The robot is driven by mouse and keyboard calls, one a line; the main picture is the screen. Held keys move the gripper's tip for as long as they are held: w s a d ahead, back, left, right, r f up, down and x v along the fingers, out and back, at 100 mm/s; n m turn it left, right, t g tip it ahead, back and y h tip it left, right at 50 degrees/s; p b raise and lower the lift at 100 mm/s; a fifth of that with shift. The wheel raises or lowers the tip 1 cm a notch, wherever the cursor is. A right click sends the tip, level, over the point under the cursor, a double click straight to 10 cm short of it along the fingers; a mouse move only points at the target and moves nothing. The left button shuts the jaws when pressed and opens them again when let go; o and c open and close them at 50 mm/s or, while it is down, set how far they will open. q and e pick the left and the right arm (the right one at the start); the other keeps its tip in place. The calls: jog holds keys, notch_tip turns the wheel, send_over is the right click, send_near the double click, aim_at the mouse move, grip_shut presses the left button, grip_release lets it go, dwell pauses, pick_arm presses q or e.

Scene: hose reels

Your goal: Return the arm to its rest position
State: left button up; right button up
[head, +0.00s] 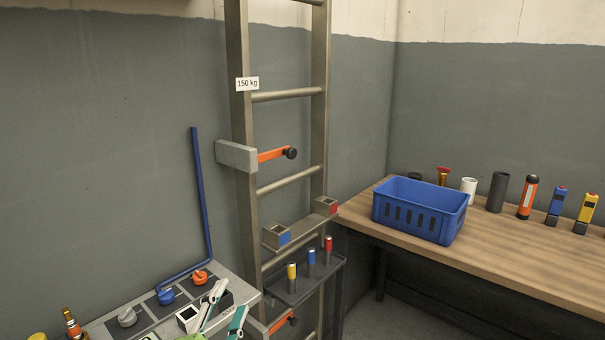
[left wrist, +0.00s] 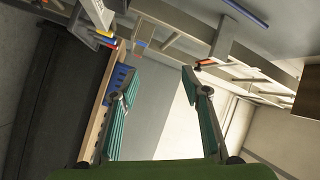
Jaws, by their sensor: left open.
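My left gripper (head: 229,299) shows at the bottom of the head view, in front of the grey panel (head: 245,287). Its two teal-padded fingers are apart with nothing between them. In the left wrist view the same gripper (left wrist: 160,74) is spread wide and empty, its fingers pointing up the picture. My right gripper is in neither view.
A panel with grey, blue (head: 166,296) and orange (head: 200,277) knobs lies close by my left gripper. A ladder (head: 243,120) with orange-handled clamps (head: 236,155) stands behind. A blue crate (head: 420,208) and several tools stand on the wooden bench (head: 500,262) at right.

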pick_arm(q)
jog(key=s+a+f+n+g+y, duration=0.1)
jog(key=s+a+f+n+g, duration=0.15)
jog(key=f, duration=0.35)
jog(key=s+a+f+n+g+y, duration=0.2)
jog(key=s+f+n, duration=0.15)
jog(key=f, duration=0.25)
jog(key=s+a+f+n+g, duration=0.1)
jog(key=s+f+n+g, duration=0.3)
jog(key=s+f, duration=0.6)
jog(key=s+a+f+n+g, duration=0.15)
jog(key=s+f+g, duration=0.4)
jog(key=s, duration=0.85)
notch_tip(320, 180, down, 24)
jog(key=g, duration=0.2)
jog(key=s+a+f+g, duration=0.1)
jog(key=s+a+f, duration=0.1)
jog(key=s+f, duration=1.5)
jog(key=shift+s+a+f, duration=0.15)
jog(key=shift+s+f, duration=0.15)
jog(key=shift+s, duration=0.45)
